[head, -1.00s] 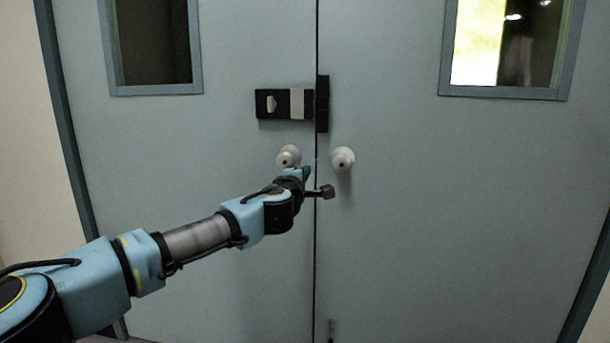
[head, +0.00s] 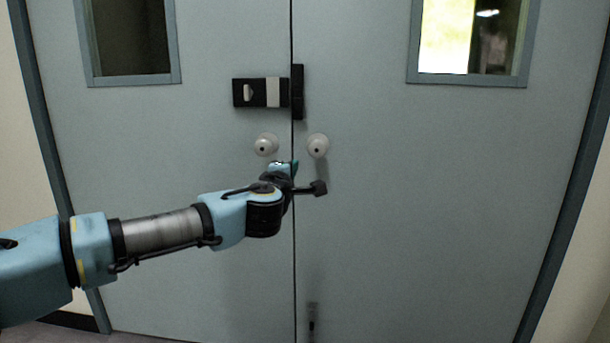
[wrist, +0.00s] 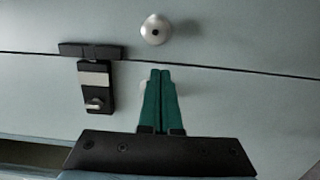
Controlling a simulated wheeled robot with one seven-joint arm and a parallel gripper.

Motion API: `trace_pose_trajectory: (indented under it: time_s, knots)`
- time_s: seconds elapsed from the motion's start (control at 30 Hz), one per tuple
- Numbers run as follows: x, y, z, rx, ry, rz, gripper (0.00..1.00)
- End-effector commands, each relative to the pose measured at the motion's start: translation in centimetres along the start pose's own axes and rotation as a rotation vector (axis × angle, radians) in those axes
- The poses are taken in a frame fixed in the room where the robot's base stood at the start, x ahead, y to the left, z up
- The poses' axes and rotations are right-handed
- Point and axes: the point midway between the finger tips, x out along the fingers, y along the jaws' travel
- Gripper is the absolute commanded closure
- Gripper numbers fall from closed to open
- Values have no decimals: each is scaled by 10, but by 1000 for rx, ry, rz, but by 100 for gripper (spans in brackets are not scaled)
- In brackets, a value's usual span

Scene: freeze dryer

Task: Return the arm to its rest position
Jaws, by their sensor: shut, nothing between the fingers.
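My gripper (wrist: 160,76) shows in the wrist view with its two green fingers together and nothing between them. It points toward the grey-blue double door (head: 400,200). In the head view my arm reaches in from the lower left. Its end, with my gripper (head: 292,165) mostly hidden behind the wrist, is in front of the seam between the door leaves, just below the two round knobs. The left knob (head: 265,144) and right knob (head: 317,145) are clear of the arm in the head view. In the wrist view the fingers partly cover one knob; the other knob (wrist: 155,29) is in full view.
A black latch box (head: 262,92) is on the left leaf beside the seam, with a black strip next to it. Each leaf has a window, left (head: 130,38) and right (head: 470,38). Both leaves look shut. Pale walls stand at both sides.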

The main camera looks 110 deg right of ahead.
Motion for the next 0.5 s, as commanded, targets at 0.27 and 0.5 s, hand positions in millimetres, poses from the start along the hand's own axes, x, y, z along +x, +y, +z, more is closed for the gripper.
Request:
trace_pose_trajectory:
  time_s: [0.27,0.5]
  knots:
    - [-24,0,29,1,-2,0,100]
    - [-28,0,33,1,1,0,100]
